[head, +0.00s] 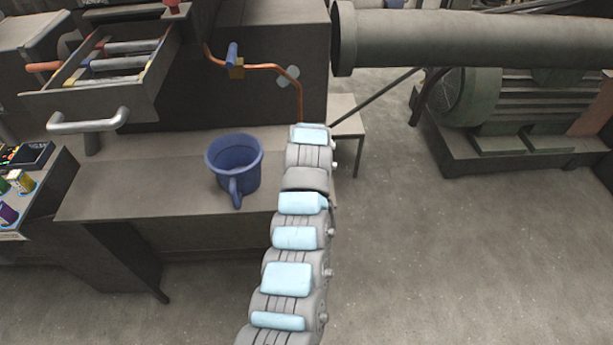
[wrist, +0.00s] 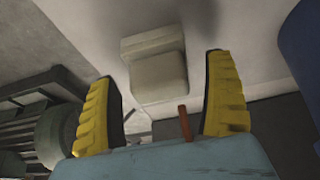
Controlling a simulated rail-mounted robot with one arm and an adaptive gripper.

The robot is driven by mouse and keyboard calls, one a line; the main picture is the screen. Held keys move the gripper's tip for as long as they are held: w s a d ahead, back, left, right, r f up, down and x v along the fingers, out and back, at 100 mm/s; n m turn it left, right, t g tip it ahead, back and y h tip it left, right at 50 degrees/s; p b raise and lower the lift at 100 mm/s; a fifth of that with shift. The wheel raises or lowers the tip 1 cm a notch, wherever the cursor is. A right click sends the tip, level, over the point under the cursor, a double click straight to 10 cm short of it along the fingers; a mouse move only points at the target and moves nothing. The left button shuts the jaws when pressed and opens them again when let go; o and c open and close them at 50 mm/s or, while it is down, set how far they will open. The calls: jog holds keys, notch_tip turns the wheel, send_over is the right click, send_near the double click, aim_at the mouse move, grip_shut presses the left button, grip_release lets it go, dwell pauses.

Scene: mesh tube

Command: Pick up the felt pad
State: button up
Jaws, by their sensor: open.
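I cannot make out the felt pad for certain in either view. In the wrist view, a pale, blocky, two-part thing (wrist: 157,70) shows beyond and between my fingers; I cannot tell what it is. My gripper (wrist: 165,105) is open, its two yellow ribbed fingers wide apart with nothing held between them. In the head view my arm reaches away over the right end of the bench, and its fingers are hidden behind the last link.
A blue mug (head: 234,165) stands on the bench (head: 135,185), left of my arm. A bent copper pipe (head: 265,67) rises behind. An open drawer (head: 95,100) juts out at upper left. A large pipe (head: 470,40) and a motor (head: 500,105) are at right. The right floor is clear.

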jog(key=shift+f, duration=0.1)
jog(key=c, duration=1.3)
jog(key=shift+r, duration=0.55)
notch_tip(320, 180, up, 3)
jog(key=shift+s+a+r+p, duration=0.1)
jog(key=shift+s+a+p, duration=0.05)
jog(key=shift+p, duration=0.2)
jog(key=shift+s+a+r+p, duration=1)
jog(key=shift+s+a+r, duration=0.4)
jog(key=shift+s, duration=0.45)
jog(key=shift+s+a+r+p, duration=1.05)
jog(key=shift+s+r, duration=0.45)
jog(key=shift+s, duration=0.35)
jog(key=shift+s+a+r+p, duration=0.9)
jog(key=shift+s+a+r, duration=0.55)
jog(key=shift+s, duration=0.4)
